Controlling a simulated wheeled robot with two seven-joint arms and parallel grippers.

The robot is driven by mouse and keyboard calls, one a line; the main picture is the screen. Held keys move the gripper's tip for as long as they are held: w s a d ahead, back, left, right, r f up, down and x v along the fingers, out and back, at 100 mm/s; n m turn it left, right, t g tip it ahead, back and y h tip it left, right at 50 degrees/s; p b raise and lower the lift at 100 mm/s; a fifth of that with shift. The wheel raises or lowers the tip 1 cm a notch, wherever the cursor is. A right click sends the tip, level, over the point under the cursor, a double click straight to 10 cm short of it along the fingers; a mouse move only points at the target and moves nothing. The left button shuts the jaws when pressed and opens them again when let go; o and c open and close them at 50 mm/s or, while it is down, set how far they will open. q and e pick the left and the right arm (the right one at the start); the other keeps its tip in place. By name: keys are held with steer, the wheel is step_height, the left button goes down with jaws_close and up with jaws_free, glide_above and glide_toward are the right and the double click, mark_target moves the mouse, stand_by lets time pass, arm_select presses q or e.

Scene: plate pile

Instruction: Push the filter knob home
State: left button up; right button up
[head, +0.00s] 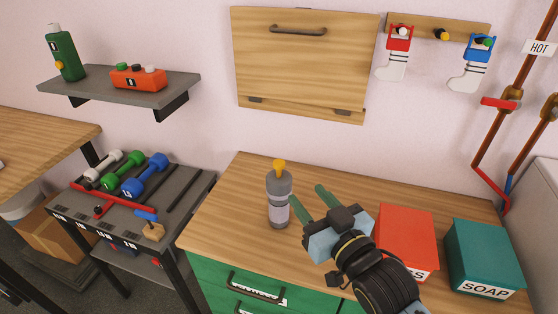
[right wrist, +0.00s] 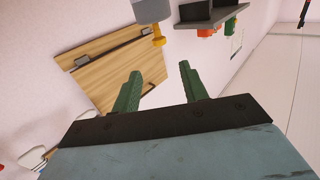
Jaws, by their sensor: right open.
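The filter (head: 278,205) is a grey cylinder with a pale band, standing upright on the wooden counter. Its yellow filter knob (head: 279,166) sticks up from the top. In the right wrist view, part of the grey filter (right wrist: 152,10) and the yellow knob (right wrist: 158,36) show at the top edge, beyond the fingertips. My right gripper (head: 308,198) is open and empty, just right of the filter, with its green fingers apart. It also shows in the right wrist view (right wrist: 160,68). My left gripper is not in view.
A red box (head: 405,232) and a teal soap box (head: 482,255) stand right of my arm on the counter (head: 225,215). A dumbbell rack (head: 190,190) is at left. A wooden flap panel (head: 305,70) hangs on the wall behind. The counter left of the filter is clear.

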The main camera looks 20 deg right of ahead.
mark_target(279, 162)
steer(key=w, duration=0.4)
steer(key=w+a, duration=0.1)
steer(key=w, duration=0.3)
steer(key=w+a, duration=0.1)
steer(key=w, duration=0.4)
steer(key=shift+a, duration=0.25)
steer(key=shift+c, duration=0.3)
jaws_close()
